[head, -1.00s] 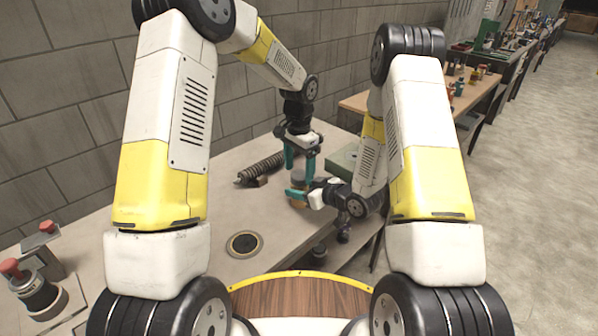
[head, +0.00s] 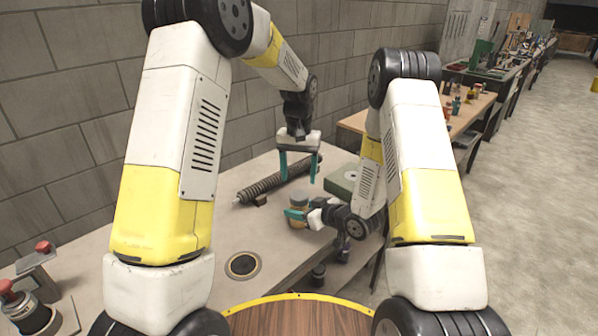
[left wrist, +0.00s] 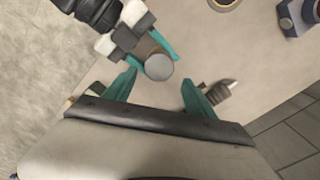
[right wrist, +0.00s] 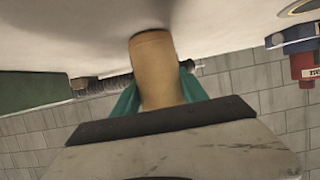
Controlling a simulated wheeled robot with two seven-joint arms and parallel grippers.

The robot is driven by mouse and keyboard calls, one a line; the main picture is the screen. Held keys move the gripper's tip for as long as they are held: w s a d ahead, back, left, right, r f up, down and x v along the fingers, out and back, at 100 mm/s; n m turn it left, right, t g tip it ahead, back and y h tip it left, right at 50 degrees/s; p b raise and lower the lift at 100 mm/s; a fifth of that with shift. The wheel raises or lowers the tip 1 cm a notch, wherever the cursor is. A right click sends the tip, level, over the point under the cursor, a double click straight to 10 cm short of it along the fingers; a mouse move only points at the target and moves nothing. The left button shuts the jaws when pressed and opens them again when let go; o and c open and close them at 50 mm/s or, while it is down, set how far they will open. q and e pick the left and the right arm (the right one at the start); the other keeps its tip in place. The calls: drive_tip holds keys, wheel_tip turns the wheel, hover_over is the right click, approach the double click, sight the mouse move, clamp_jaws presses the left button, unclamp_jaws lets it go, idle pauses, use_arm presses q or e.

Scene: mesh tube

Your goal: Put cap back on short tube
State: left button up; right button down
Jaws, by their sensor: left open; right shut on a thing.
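The short tube (head: 297,217) is a tan cylinder near the table's right edge. My right gripper (head: 296,213) is shut around its side; the right wrist view shows the tan body (right wrist: 153,62) between the teal fingers. A grey round cap (head: 298,199) sits on top of the tube; in the left wrist view it is a flat grey disc (left wrist: 159,66). How tightly it is seated cannot be told. My left gripper (head: 299,173) is open and empty above the cap, with fingers spread apart; the fingertips also show in the left wrist view (left wrist: 158,83).
A dark ribbed mesh tube (head: 275,182) lies on a small support behind the short tube. A green box (head: 343,184) stands right of it. A black round disc (head: 243,266) lies on the front of the table (head: 225,225). Red-button devices (head: 43,247) are at far left.

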sight(299, 195)
use_arm(q)
drive_tip(key=shift+r+n, duration=0.45)
drive_tip(key=shift+n, duration=0.75)
wheel_tip(299, 195, down, 8)
drive_tip(key=shift+f, duration=0.1)
drive_tip(key=c, duration=1.3)
drive_tip(key=o, duration=1.6)
drive_tip(key=shift+d, duration=0.1)
drive_tip(key=shift+o, duration=0.2)
